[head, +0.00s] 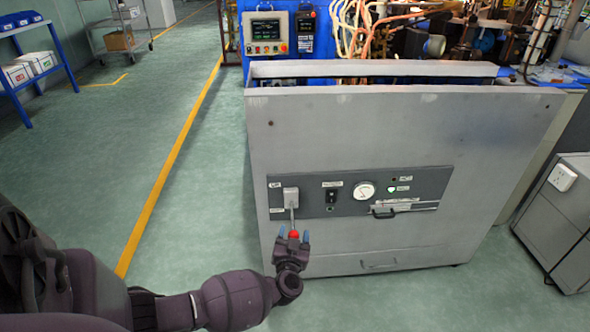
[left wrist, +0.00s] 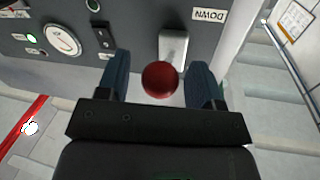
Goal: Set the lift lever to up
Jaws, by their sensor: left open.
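The lift lever is on the dark panel of the grey cabinet; its pale plate (head: 290,196) carries a thin rod that points down to a red knob (head: 294,234). An UP label (head: 275,184) is near the plate's top and a DOWN label (left wrist: 209,15) shows in the left wrist view. My left gripper (head: 293,238) is open, with its blue fingers on either side of the red knob (left wrist: 159,79). In the left wrist view there are gaps between knob and fingers. My right gripper is not in view.
The grey cabinet front (head: 400,130) stands upright close ahead. The green floor left of it is clear, with a yellow line (head: 170,170).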

